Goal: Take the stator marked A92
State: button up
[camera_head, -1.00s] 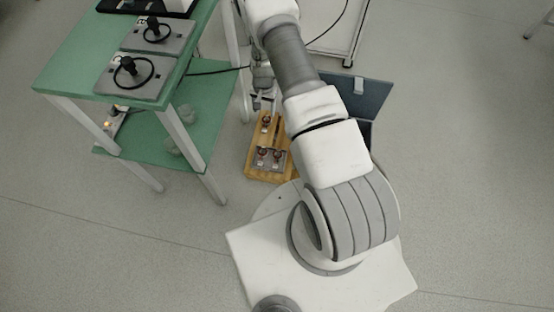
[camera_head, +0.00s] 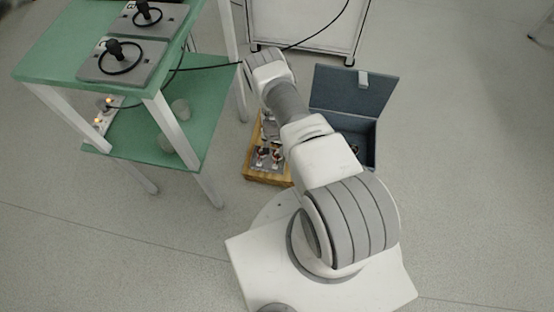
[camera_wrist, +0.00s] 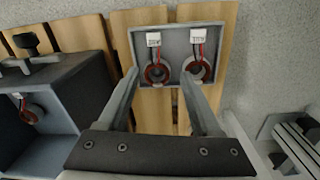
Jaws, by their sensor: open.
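In the wrist view a grey tray (camera_wrist: 174,32) holds two ring-shaped stators with red and dark wires and white tags. The left tag (camera_wrist: 153,40) and right tag (camera_wrist: 196,35) are too small to read surely. Another stator (camera_wrist: 32,112) with a tag lies in a blue-grey box (camera_wrist: 80,92) at left. My gripper (camera_wrist: 158,73) is open; whether it touches anything I cannot tell. In the head view it is hidden by my arm.
The tray sits on a wooden slatted platform (camera_head: 264,178) on the floor. The blue-grey box with open lid (camera_head: 352,90) stands to its right in the head view. A green two-shelf table (camera_head: 50,62) with ring fixtures stands left. The floor at right is clear.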

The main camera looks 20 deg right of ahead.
aim_at(275, 158)
jog(key=f+b, duration=0.1)
jog(key=f, duration=0.1)
jog(key=f+b, duration=0.1)
jog(key=f, duration=0.1)
jog(key=f+b, duration=0.1)
jog(key=f, duration=0.1)
jog(key=shift+s+d+f, duration=0.15)
jog(key=shift+s+f, duration=0.1)
jog(key=shift+w+r, duration=0.1)
grip_shut()
